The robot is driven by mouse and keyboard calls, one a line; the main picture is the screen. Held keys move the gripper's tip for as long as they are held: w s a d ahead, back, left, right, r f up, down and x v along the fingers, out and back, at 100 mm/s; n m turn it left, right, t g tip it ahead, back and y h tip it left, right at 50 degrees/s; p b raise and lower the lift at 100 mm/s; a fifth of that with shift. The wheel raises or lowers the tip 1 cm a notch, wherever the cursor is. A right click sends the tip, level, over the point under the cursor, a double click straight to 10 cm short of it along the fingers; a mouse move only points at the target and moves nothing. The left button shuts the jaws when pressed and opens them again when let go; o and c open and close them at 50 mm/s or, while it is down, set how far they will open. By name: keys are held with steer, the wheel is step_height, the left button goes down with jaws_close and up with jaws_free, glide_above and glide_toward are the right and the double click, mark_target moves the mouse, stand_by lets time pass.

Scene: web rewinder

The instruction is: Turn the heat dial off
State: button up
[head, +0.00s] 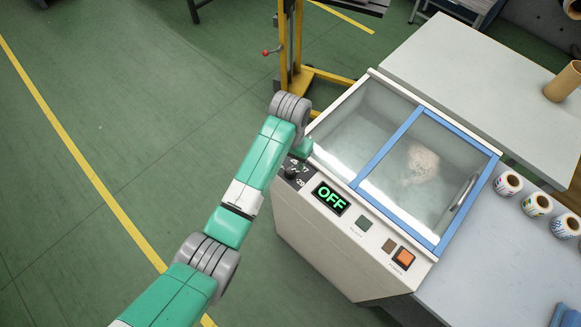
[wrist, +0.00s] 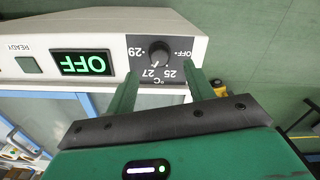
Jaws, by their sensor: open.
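The heat dial (wrist: 160,53) is a round black knob on a dark plate, marked OFF, 25, 27 and 29 °C, upside down in the wrist view. Its pointer appears to face near 27, though it is small. My gripper (wrist: 161,78) is open, its two green fingers apart at the lower edge of the dial plate, with the knob lying between and beyond their tips. The knob is not gripped. In the head view the dial (head: 291,172) is at the panel's left end, beside my arm; the fingers are hidden there. The display (head: 330,198) reads OFF in green.
The machine has a blue-framed clear lid (head: 390,140) with a handle. An orange switch (head: 403,258) is at the panel's right end. Label rolls (head: 508,183) stand on the right table. A yellow stand (head: 300,75) is behind. The floor at left is clear.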

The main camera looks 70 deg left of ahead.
mark_target(290, 170)
step_height(290, 170, down, 5)
steer(key=shift+f+b, duration=0.2)
steer(key=shift+b, duration=0.35)
steer(key=c, duration=1)
